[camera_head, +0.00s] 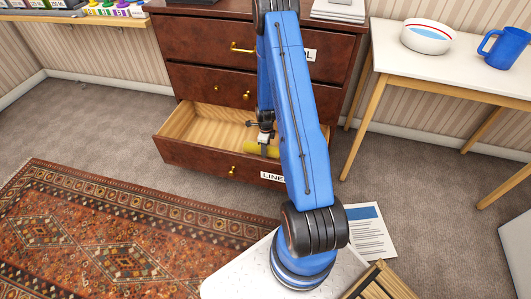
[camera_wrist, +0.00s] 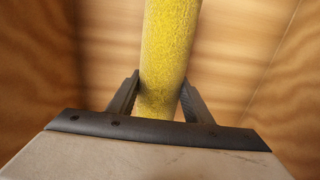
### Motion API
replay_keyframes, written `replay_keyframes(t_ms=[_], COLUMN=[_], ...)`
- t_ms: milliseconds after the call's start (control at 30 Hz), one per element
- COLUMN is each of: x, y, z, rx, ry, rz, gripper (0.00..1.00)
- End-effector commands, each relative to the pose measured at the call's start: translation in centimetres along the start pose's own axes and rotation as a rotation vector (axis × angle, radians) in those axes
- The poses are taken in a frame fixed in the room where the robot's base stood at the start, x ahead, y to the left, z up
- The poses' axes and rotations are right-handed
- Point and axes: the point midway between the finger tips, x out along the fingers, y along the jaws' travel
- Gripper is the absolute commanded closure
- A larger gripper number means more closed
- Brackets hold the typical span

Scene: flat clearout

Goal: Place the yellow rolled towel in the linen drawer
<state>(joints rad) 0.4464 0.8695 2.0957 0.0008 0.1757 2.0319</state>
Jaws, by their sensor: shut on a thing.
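The yellow rolled towel (camera_wrist: 168,60) is between the two fingers of my gripper (camera_wrist: 158,100), which is shut on it. In the head view the towel (camera_head: 252,148) shows partly behind my blue arm, inside the open linen drawer (camera_head: 195,155). The drawer is the lowest one of the dark wood dresser and has a label starting "LINE", partly covered by my arm. My gripper (camera_head: 264,146) is down within the drawer. In the wrist view wooden walls and floor surround the towel. Whether the towel touches the drawer floor I cannot tell.
The upper dresser drawers (camera_head: 205,40) are shut. A white table (camera_head: 450,65) at the right bears a bowl (camera_head: 428,38) and a blue mug (camera_head: 503,46). A patterned rug (camera_head: 100,235) lies at the lower left. A paper sheet (camera_head: 368,230) lies right of my base.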

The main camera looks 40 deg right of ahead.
Motion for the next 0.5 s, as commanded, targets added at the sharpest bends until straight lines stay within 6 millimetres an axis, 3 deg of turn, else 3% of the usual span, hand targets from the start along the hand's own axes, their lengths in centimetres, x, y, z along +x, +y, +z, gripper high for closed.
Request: replay_keyframes(t_ms=[200,500], x=[2.4,2.5], y=[0.0,0.0], z=[0.0,0.0], rx=[0.000,0.000], ry=[0.000,0.000], rz=[0.001,0.000], gripper=[0.80,0.80])
